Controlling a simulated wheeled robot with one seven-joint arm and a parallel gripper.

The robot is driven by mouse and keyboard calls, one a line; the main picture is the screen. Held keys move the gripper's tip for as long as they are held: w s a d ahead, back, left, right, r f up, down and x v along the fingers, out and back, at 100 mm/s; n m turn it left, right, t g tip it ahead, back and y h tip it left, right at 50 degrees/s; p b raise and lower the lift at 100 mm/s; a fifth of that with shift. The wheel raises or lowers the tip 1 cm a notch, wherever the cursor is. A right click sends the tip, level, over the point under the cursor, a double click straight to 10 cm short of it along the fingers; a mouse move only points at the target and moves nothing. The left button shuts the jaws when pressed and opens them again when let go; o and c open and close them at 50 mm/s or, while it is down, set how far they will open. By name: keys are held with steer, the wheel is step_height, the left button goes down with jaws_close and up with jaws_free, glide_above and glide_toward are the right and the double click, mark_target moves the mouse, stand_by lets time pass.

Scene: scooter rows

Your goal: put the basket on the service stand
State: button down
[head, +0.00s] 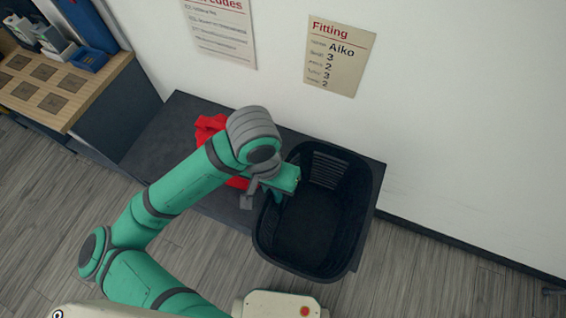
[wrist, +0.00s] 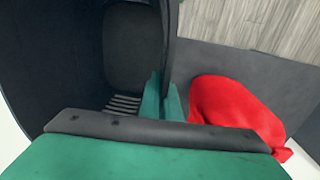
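The black basket (head: 313,226) is open-topped, with a slotted far wall, and is over the right end of a dark bench (head: 155,143). Its near part overhangs the bench's front edge in the head view. I cannot tell whether its bottom touches the bench. My gripper (head: 277,192) is at the basket's left rim. In the wrist view, my gripper's two green fingers (wrist: 164,100) are close together, one on each side of the basket's wall (wrist: 172,40), shut on it. I cannot tell which surface, if any, is the service stand.
A red cloth (head: 211,128) lies on the bench behind my arm; it also shows in the wrist view (wrist: 232,108). A wood-topped counter (head: 50,92) with blue bins stands at the upper left. A white wall (head: 450,110) with two notices is behind.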

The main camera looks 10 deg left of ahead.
glide_above(305, 172)
steer(key=s+a, duration=0.2)
steer(key=s, duration=0.2)
step_height(305, 172, down, 4)
steer(key=w+f, duration=0.1)
steer(key=f, duration=0.1)
steer(key=w+d+f, duration=0.1)
steer(key=w+f, duration=0.1)
steer(key=shift+d, duration=0.15)
steer(key=shift+w+d+f, duration=0.3)
steer(key=shift+w+f, duration=0.1)
steer(key=shift+f, duration=0.25)
steer(key=shift+w+d+f, duration=0.1)
steer(key=shift+w+f, duration=0.05)
steer(key=shift+f, duration=0.75)
steer(key=shift+w+d+f, duration=0.1)
steer(key=shift+f, duration=0.95)
steer(key=c, duration=2)
jaws_free()
